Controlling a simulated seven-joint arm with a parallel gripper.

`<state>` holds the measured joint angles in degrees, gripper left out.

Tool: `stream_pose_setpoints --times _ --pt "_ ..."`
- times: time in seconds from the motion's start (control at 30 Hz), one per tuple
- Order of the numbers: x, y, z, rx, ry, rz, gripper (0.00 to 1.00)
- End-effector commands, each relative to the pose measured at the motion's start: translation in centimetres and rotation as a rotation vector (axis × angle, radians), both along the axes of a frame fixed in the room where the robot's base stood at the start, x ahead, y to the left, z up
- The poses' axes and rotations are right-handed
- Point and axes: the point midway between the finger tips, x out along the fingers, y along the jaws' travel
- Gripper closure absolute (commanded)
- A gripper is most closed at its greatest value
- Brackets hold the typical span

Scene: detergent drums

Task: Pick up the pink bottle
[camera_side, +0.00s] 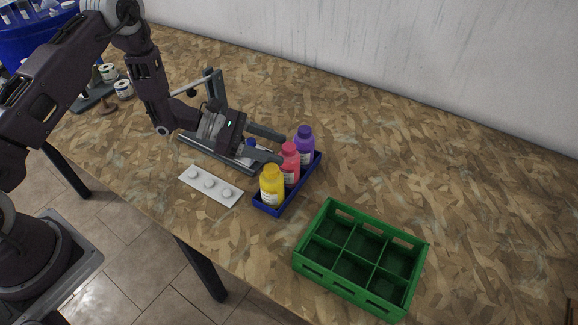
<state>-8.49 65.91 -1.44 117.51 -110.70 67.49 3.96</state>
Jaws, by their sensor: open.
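The pink bottle (290,163) stands upright in a shallow blue tray (268,210), between a yellow bottle (271,187) at the front and a purple bottle (305,146) at the back. My gripper (281,148) is held level, coming from the left, with its two fingers apart and pointing at the row of bottles. The near finger ends close to the pink bottle's left side and the far finger reaches toward the purple bottle. I cannot tell whether either finger touches a bottle.
A green crate (326,203) with several empty compartments stands at the front right. A white strip (209,185) with three round knobs lies left of the tray. A grey metal stand (212,86) is behind my gripper. A blue drum (40,38) is at far left. The table's right side is clear.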

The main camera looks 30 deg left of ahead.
Motion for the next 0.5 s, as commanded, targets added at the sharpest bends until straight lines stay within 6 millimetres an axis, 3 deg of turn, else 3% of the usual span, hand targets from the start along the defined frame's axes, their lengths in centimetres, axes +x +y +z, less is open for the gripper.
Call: stream_pose_setpoints --times 0.13,0.37,0.5 --pt "0.9 -1.9 -0.9 0.001 0.001 -0.002 0.44" --pt "1.1 -2.2 -1.0 0.001 0.001 -0.001 0.44" --pt "1.1 -2.2 -1.0 0.001 0.001 -0.001 0.7"
